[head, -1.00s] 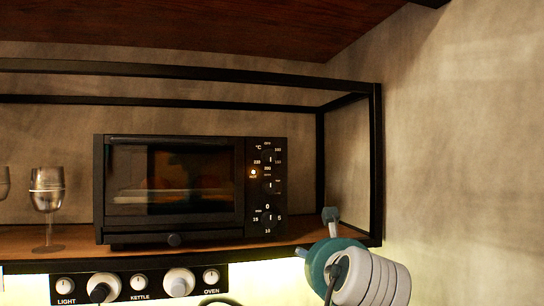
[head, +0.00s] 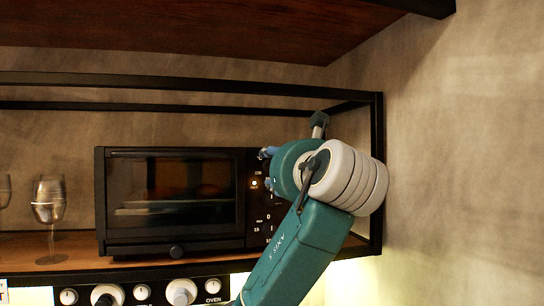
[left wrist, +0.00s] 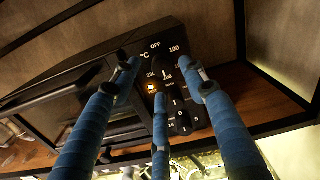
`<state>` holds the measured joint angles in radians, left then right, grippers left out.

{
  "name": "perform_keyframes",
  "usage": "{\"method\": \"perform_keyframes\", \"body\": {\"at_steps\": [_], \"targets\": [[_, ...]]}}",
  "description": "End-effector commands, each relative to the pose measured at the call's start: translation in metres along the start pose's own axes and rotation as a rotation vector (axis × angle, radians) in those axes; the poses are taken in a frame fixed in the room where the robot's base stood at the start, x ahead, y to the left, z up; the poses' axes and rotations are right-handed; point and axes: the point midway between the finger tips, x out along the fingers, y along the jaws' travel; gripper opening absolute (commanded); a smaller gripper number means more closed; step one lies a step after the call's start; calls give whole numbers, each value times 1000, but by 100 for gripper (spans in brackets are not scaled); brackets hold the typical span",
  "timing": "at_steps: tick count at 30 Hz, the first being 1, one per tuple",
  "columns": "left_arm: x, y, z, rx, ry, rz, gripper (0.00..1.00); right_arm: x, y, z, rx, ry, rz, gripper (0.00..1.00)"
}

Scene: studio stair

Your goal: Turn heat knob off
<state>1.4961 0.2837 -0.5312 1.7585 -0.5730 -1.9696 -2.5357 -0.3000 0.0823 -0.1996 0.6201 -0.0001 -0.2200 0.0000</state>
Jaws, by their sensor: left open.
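The black toaster oven (head: 175,240) stands on the wooden shelf, its control panel on the right. In the left wrist view the top dark knob (left wrist: 165,73) has °C, OFF and 100 marks around it and a white pointer line; I cannot tell its setting exactly. An orange lamp (left wrist: 152,87) glows below it, and it also shows in the head view (head: 254,184). My left gripper (head: 267,168) is open in front of the panel, its blue fingers spread around the knob area in the left wrist view (left wrist: 165,88). Contact cannot be told. My right gripper is out of view.
Wine glasses (head: 48,205) stand on the shelf (head: 75,252) left of the oven. A black metal frame (head: 376,110) surrounds the shelf, its right post near my arm. A knob strip (head: 125,293) runs below. The wall at right is clear.

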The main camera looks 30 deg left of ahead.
Motion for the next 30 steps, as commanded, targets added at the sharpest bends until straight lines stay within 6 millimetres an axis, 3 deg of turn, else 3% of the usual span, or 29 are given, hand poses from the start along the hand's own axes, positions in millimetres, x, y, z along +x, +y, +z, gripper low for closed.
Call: {"method": "perform_keyframes", "body": {"at_steps": [1,7,18,19,25,30], "targets": [[10,-1,2,4,4,2,43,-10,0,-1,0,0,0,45],[34,-1,0,2,3,1,43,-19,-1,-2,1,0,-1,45],[40,-1,-2,0,1,-2,43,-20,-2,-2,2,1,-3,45],[40,-1,-2,0,1,-2,41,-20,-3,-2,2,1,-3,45],[40,-1,-1,0,1,-2,1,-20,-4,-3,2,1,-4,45],[40,-1,-1,-1,0,-3,0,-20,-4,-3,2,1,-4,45]]}}
